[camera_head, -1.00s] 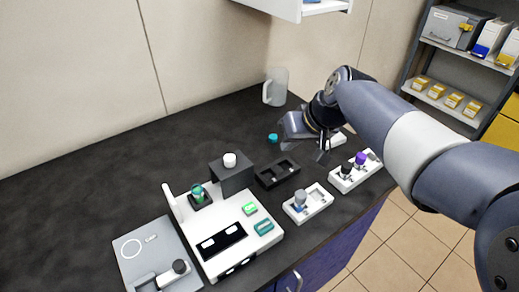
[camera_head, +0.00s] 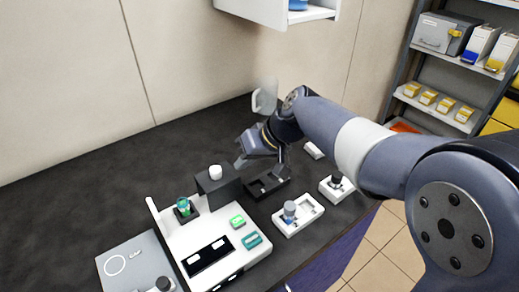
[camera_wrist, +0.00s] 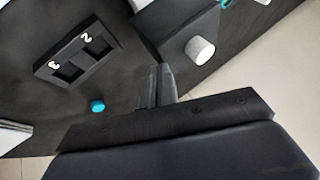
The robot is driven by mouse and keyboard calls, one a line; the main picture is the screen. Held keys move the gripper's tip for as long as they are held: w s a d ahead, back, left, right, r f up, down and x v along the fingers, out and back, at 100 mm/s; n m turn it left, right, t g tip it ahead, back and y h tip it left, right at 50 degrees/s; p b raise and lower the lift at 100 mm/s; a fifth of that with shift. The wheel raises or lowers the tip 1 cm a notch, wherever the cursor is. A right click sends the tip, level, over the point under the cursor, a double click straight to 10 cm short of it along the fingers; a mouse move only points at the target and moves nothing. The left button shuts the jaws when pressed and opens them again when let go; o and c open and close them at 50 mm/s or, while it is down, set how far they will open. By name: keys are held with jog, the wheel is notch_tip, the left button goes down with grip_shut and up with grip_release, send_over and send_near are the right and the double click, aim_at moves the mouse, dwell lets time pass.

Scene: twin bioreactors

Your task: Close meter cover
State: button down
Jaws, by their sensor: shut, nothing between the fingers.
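The white meter device (camera_head: 208,243) stands on the dark counter, with two dark display windows and a green and a teal button. A white raised strip, perhaps its cover, stands up at its left edge (camera_head: 155,212); I cannot tell for sure. A black block with a white knob (camera_head: 216,172) sits at its back; the knob also shows in the wrist view (camera_wrist: 200,50). My gripper (camera_head: 240,162) is shut and empty, above the counter behind the block and apart from it. In the wrist view its fingers (camera_wrist: 157,85) lie together, left of the block.
A black tray with numbered slots (camera_head: 257,190) lies right of the block. White holders (camera_head: 298,214) (camera_head: 337,190) stand farther right. A grey plate device (camera_head: 130,262) is at front left. A teal cap (camera_wrist: 97,105) lies near my gripper. The counter's left back is clear.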

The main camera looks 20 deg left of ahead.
aim_at(224, 172)
jog(key=shift+s+a+r, duration=0.15)
jog(key=shift+s+a, duration=0.8)
jog(key=shift+a, duration=0.2)
jog(key=s+a, duration=0.2)
jog(key=s, duration=0.1)
jog(key=s+a, duration=0.2)
jog(key=s, duration=0.1)
jog(key=s+a, duration=0.2)
jog(key=a, duration=0.1)
jog(key=shift+s, duration=0.4)
jog(key=shift+d, duration=0.1)
